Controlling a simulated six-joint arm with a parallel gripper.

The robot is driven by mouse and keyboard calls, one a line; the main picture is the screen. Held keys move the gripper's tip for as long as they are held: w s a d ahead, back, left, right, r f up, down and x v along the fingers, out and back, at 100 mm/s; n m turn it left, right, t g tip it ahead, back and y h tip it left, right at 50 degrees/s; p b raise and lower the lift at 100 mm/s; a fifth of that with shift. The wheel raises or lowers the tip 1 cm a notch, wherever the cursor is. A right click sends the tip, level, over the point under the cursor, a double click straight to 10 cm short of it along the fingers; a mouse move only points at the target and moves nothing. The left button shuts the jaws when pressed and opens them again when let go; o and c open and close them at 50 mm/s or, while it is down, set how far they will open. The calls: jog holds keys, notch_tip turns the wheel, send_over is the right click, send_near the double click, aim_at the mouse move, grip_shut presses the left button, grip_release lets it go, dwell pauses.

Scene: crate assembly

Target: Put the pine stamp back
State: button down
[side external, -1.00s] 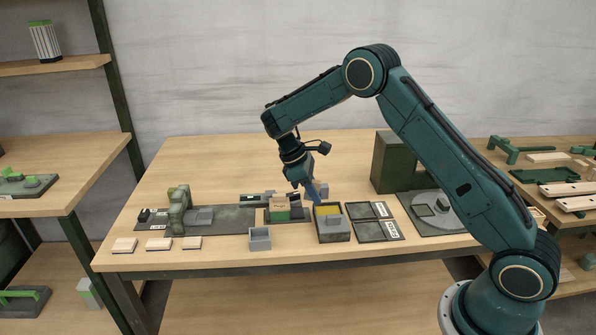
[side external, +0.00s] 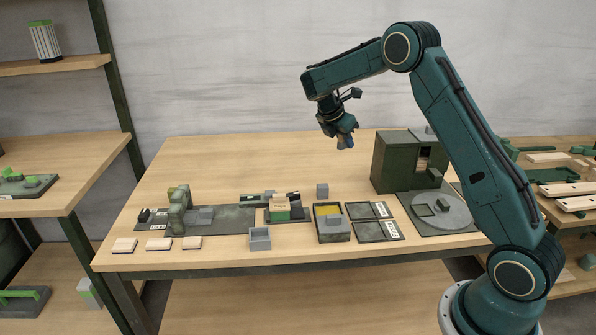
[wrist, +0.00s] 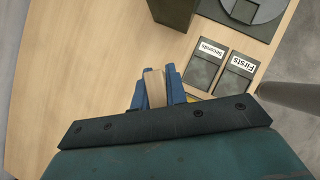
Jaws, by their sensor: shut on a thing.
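My gripper (side external: 345,143) is raised high above the table, in front of the dark green cabinet's left side. In the wrist view my gripper (wrist: 156,86) has its blue fingers shut on a tan, wood-coloured block (wrist: 154,88). I cannot tell from its visible face whether this is the pine stamp. An open box with a yellow pad (side external: 325,210) stands below on the table, with a grey block (side external: 334,221) at its front. Another grey block (side external: 322,190) stands behind it. A crate with a green front (side external: 280,215) is to the left.
The dark green cabinet (side external: 390,163) and a round grey turntable (side external: 440,212) are at right. Trays labelled Seconds (wrist: 206,65) and Firsts (wrist: 237,78) lie nearby. A grey open bin (side external: 260,239) and several pale wood pieces (side external: 159,244) are at front left. The table's back is clear.

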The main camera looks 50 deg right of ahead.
notch_tip(320, 180, up, 3)
jog(key=n+t, duration=0.1)
jog(key=n, duration=0.1)
send_over(353, 191)
jog(key=a, duration=0.2)
jog(key=shift+f, duration=0.1)
jog(key=shift+f, duration=0.1)
notch_tip(353, 191, down, 20)
jog(key=shift+r, duration=0.1)
dwell(0.5)
jog(key=shift+f, duration=0.6)
jog(key=c, duration=1.4)
grip_release()
jog(key=shift+r, duration=0.15)
